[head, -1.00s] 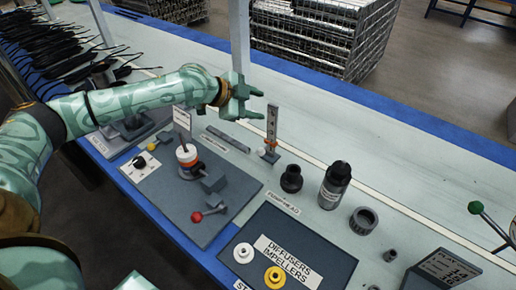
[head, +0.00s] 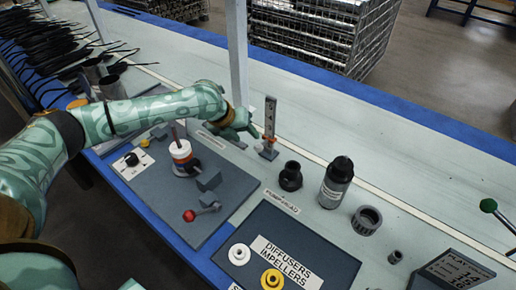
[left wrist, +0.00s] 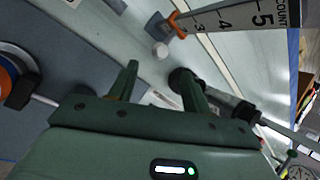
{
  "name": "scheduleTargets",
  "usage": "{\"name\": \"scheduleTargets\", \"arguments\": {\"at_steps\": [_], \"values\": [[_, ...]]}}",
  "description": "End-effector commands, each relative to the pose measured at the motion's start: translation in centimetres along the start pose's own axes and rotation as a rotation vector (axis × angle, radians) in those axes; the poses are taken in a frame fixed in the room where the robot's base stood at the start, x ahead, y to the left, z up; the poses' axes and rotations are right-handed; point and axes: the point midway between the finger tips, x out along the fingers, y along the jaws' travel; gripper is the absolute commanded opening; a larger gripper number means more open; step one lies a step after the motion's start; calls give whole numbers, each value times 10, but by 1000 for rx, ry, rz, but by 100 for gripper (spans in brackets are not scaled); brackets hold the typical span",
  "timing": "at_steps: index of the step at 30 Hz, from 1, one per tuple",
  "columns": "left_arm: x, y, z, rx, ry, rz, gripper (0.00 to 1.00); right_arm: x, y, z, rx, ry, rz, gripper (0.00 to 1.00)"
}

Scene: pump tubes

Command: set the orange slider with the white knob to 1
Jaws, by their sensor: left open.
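The upright grey scale post (head: 270,115) stands on the bench, with the orange slider (head: 268,138) low on it. My left gripper (head: 252,128) is just left of the post. In the left wrist view my left gripper (left wrist: 160,82) is open and empty, with the knob ahead of its fingertips, apart from them. My right gripper is not in view.
A black fitting (head: 290,176) and a dark bottle (head: 336,182) stand right of the post. A grey board with a white-and-orange part (head: 181,150) and a red-knobbed lever (head: 190,215) lies in front. A pale vertical pole (head: 237,50) rises behind my gripper.

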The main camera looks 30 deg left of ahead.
Motion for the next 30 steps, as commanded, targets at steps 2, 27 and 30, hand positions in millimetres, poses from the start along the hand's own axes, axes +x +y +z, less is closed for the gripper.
{"name": "scheduleTargets", "arguments": {"at_steps": [2, 27, 30], "values": [[30, 3, -3, -2, 7, 2, 48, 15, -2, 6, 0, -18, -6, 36], [84, 0, 0, -1, -1, -1, 12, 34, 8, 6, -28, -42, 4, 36], [84, 0, 0, -1, -1, -1, 0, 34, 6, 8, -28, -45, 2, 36]]}}
